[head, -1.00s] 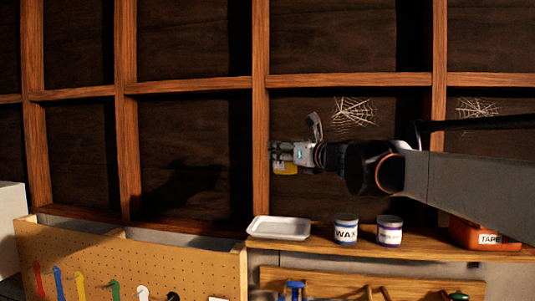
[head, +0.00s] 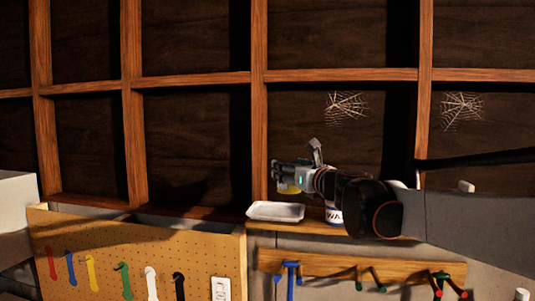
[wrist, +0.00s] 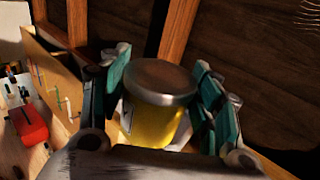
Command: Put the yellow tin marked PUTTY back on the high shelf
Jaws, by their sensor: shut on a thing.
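The yellow tin (wrist: 153,122) with a grey metal lid is between the teal pads of my gripper (wrist: 160,95) in the wrist view. My gripper is shut on it. The tin's label is mostly hidden. In the head view, my gripper (head: 283,178) holds the tin (head: 289,188) a little above the white tray on the high shelf (head: 312,226). Only a small yellow part of the tin shows there. A white tin marked WAX (head: 333,216) stands on the shelf, partly hidden behind my arm.
The white tray (head: 275,212) occupies the shelf's left end. A pegboard (head: 130,248) with coloured tools stands at left. A rail with hooks (head: 335,268) is under the shelf. My arm hides the shelf's right part. In the wrist view, a red object (wrist: 28,124) lies at left.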

